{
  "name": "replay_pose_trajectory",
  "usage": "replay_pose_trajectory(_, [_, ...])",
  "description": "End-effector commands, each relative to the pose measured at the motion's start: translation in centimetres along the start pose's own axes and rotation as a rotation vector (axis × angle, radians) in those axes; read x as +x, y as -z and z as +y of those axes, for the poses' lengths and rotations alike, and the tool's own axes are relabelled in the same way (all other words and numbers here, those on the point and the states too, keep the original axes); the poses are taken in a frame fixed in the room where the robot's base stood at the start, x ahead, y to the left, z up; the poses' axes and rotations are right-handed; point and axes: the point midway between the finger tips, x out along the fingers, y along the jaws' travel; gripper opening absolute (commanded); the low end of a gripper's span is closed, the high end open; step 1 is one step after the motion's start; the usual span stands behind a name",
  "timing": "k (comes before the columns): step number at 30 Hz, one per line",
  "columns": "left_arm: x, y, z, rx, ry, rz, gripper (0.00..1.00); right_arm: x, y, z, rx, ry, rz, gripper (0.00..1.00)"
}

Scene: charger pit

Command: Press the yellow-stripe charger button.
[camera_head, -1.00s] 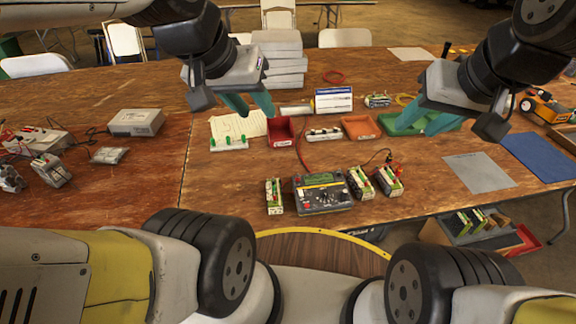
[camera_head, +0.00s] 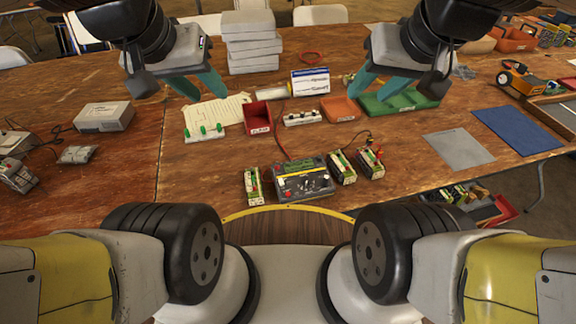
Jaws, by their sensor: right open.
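A dark charger (camera_head: 303,179) with a yellow stripe along its top stands near the table's front edge, in the middle of the view. Its small buttons and dial are too small to tell apart, and I cannot tell which is the task's button. My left gripper (camera_head: 205,96) is open and empty, its teal fingers apart, in the air behind and left of the charger. My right gripper (camera_head: 368,96) is open and empty, in the air behind and right of the charger. Neither gripper touches the charger.
Battery packs stand beside the charger, one to the left (camera_head: 252,187) and two to the right (camera_head: 342,167). Behind are a red bin (camera_head: 258,118), an orange bin (camera_head: 340,108) and a green tray (camera_head: 400,101). A red cable runs to the charger. The table's left front is bare.

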Motion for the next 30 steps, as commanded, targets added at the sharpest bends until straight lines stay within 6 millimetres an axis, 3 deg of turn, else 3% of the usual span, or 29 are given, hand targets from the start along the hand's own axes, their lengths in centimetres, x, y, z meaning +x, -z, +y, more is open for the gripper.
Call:
replay_pose_trajectory(1, [0.0,0.0,0.0,0.0,0.0,0.0,0.36,0.0,0.0,0.0,0.0,0.0,0.0,0.33])
replay_pose_trajectory(6, [0.0,0.0,0.0,0.0,0.0,0.0,0.36,0.01,0.0,0.0,0.0,0.0,0.0,0.0])
replay_pose_trajectory(30, [0.0,0.0,0.0,0.0,0.0,0.0,0.36,0.0,0.0,0.0,0.0,0.0,0.0,0.0])
